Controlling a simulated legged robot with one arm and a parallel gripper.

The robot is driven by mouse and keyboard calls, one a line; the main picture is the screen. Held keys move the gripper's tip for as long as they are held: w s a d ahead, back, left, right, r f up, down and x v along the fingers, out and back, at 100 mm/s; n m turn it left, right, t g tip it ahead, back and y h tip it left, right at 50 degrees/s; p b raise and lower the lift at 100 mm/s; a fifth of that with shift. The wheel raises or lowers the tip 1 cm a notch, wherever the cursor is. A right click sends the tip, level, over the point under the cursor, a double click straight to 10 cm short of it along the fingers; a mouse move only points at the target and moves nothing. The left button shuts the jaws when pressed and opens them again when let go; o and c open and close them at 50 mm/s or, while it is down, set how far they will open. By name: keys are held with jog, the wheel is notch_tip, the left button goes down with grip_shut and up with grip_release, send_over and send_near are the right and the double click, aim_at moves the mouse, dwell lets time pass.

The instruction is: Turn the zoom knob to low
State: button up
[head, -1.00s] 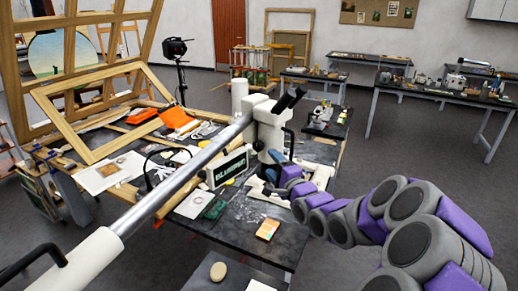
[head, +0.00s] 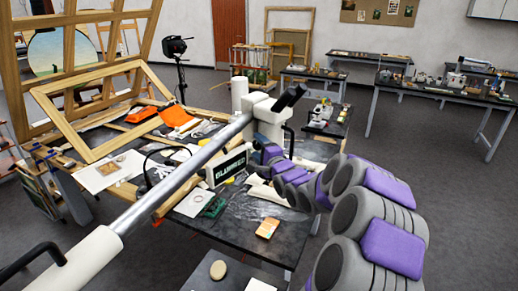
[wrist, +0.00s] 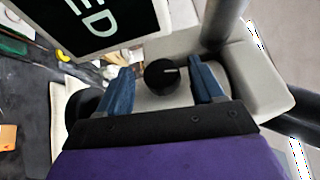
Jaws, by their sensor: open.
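The zoom knob (wrist: 162,77) is a round black dial on the pale microscope body, with a white mark pointing right in the wrist view. My gripper (wrist: 160,70) is open, with one blue finger on each side of the knob and a visible gap to each. In the head view, the white microscope (head: 269,120) stands on the dark table, and my purple and grey arm reaches to its front. The knob and fingertips are hidden there. Whether the fingers are deep enough to surround the knob is unclear.
A long metal boom (head: 180,178) crosses the table diagonally. Open floor lies to the right.

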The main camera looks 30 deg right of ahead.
jog(key=shift+f, duration=0.1)
jog(key=c, duration=1.1)
jog(key=shift+o, duration=0.2)
jog(key=shift+a+g+p, duration=0.1)
jog(key=shift+g+p, duration=0.4)
jog(key=shift+p, duration=0.7)
jog(key=n+g+p, duration=0.1)
jog(key=p, duration=0.3)
jog(key=shift+r+g, duration=0.3)
jog(key=shift+r, duration=0.1)
jog(key=g+p, duration=0.2)
jog(key=p, duration=0.2)
jog(key=shift+a+r+n, duration=0.1)
jog(key=shift+r+n, duration=0.05)
jog(key=shift+n, duration=0.25)
jog(key=g, duration=0.3)
jog(key=shift+w+f+n+p, duration=0.15)
jog(key=shift+f+n+p, duration=0.15)
jog(key=shift+n, duration=0.1)
jog(key=shift+r+n+g+b, duration=0.15)
jog(key=shift+n+g+b, duration=0.25)
jog(key=shift+g, duration=0.9)
